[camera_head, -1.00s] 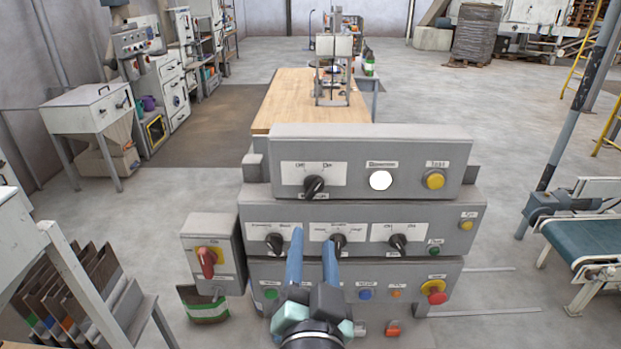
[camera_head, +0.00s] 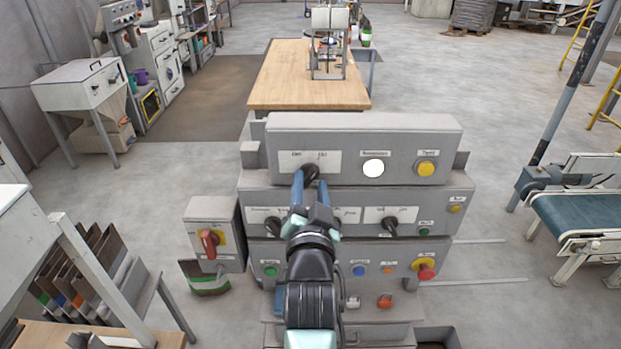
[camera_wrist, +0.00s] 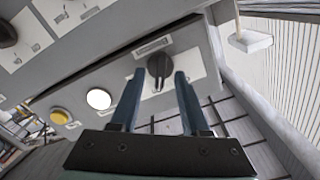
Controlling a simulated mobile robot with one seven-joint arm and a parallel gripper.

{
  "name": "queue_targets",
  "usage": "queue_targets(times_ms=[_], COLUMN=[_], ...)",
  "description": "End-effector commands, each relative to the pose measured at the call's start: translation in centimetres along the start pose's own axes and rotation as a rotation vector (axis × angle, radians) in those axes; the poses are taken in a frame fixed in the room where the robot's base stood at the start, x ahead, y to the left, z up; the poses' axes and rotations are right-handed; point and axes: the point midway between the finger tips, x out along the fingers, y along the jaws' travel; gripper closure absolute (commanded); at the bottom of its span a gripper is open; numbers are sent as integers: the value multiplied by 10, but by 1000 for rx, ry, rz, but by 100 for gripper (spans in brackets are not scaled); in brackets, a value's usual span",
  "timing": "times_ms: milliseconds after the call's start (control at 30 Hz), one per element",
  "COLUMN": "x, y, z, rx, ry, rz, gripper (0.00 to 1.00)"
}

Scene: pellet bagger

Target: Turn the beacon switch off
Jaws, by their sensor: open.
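The top grey control box carries a black rotary switch (camera_head: 311,171) on a white plate marked Off at left and On at right. It also shows in the wrist view (camera_wrist: 160,67), its grip seen nearly end-on between the fingertips. The small label beneath it is too blurred to read. My gripper (camera_head: 310,182) is open, with its two blue fingers reaching toward this switch, one on each side. In the wrist view my gripper (camera_wrist: 159,82) has a gap on both sides of the switch; contact is not visible. The fingers partly hide the plate in the head view.
Right of the switch are a white lamp (camera_head: 373,168) and a yellow button (camera_head: 426,169). The middle box has other black knobs (camera_head: 390,226). A red emergency button (camera_head: 425,272) is lower right, and a red-handled switch (camera_head: 209,243) is at left. A wooden table (camera_head: 300,85) stands behind.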

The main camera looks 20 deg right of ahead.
Motion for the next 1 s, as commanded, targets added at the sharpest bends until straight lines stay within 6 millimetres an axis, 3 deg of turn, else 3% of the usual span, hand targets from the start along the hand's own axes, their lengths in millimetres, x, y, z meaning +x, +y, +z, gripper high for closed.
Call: queue_targets(times_ms=[400,667,1000], x=[6,6,6], y=[-1,0,0], z=[0,0,0], rx=[1,1,-3], ry=[1,1,1], rz=[-2,-1,-1], gripper=[54,100,100])
